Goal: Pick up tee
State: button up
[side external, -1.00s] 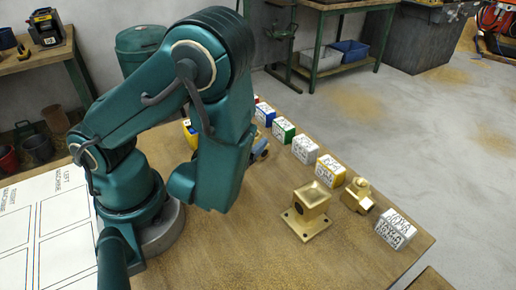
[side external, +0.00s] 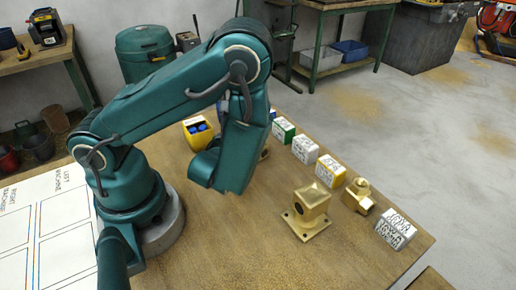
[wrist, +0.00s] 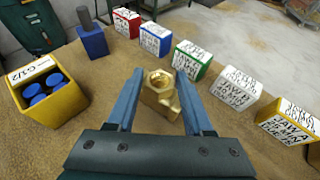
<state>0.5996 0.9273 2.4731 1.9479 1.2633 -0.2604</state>
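In the wrist view a brass fitting (wrist: 160,88) with a round open port facing up and a side branch lies on the wooden table; it looks like the tee. My gripper (wrist: 158,80) is open, with its two blue fingers to the left and right of the fitting. The fitting appears between and beyond the fingertips, and I cannot tell whether they touch it. In the side view my arm hides most of the gripper and this fitting; only a small brass bit (side external: 264,153) shows beside the arm.
A yellow box with blue round parts (wrist: 60,98) and a blue block with a grey peg (wrist: 94,42) stand left. Several labelled blocks, including a green one (wrist: 190,62), curve around right. A flanged brass block (side external: 308,208) and another brass fitting (side external: 358,195) stand farther along the table.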

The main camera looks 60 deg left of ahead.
grip_shut()
dwell(1.2)
